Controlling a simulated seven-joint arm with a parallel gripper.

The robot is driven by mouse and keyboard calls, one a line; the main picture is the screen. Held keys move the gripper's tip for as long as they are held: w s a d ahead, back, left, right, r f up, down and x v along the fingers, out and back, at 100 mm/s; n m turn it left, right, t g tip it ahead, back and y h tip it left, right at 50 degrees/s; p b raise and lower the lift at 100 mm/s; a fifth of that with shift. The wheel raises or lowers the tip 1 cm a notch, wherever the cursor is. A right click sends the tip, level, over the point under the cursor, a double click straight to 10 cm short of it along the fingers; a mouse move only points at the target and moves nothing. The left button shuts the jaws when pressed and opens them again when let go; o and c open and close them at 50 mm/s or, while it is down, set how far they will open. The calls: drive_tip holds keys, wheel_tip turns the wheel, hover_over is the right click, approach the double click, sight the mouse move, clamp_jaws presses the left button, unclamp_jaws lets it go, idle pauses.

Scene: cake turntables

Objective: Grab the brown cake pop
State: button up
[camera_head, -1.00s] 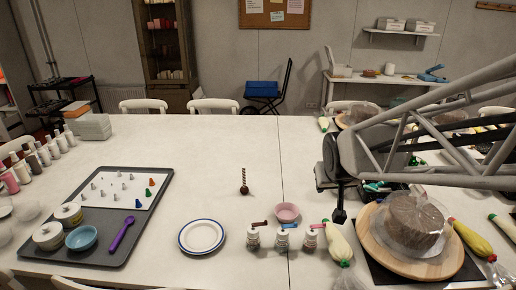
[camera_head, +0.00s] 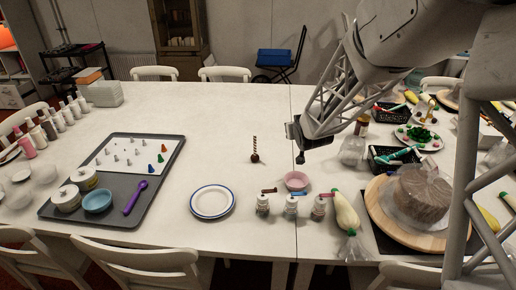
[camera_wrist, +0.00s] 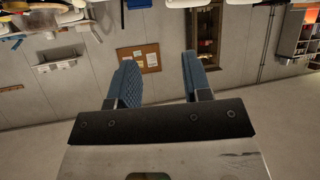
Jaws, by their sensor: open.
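The brown cake pop (camera_head: 255,157) stands near the middle of the white table in the head view, its round brown ball at the bottom and a striped stick pointing up. My gripper (camera_head: 300,158) is to the right of it in the head view, apart from it. In the wrist view my gripper (camera_wrist: 165,75) shows two blue ridged fingers spread apart with nothing between them. The wrist view looks towards the wall upside down, and the cake pop is not visible there.
A dark tray (camera_head: 60,208) lies left, a cake on a wooden board (camera_head: 382,211) right. The table behind the cake pop is clear.

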drive_tip(key=w+a+f+n+t+y, duration=0.1)
drive_tip(key=w+a+f+t+y, duration=0.15)
drive_tip(key=w+a+f, duration=0.4)
drive_tip(key=n+y, duration=0.2)
drive_tip(key=y, duration=0.2)
approach(255, 140)
drive_tip(key=shift+t, duration=0.45)
drive_tip(key=x, duration=0.4)
drive_tip(key=shift+w+a+f, duration=0.2)
drive_tip(key=shift+w+f, duration=0.1)
drive_tip(key=shift+x, duration=1.3)
drive_tip(key=shift+x, duration=2.6)
clamp_jaws()
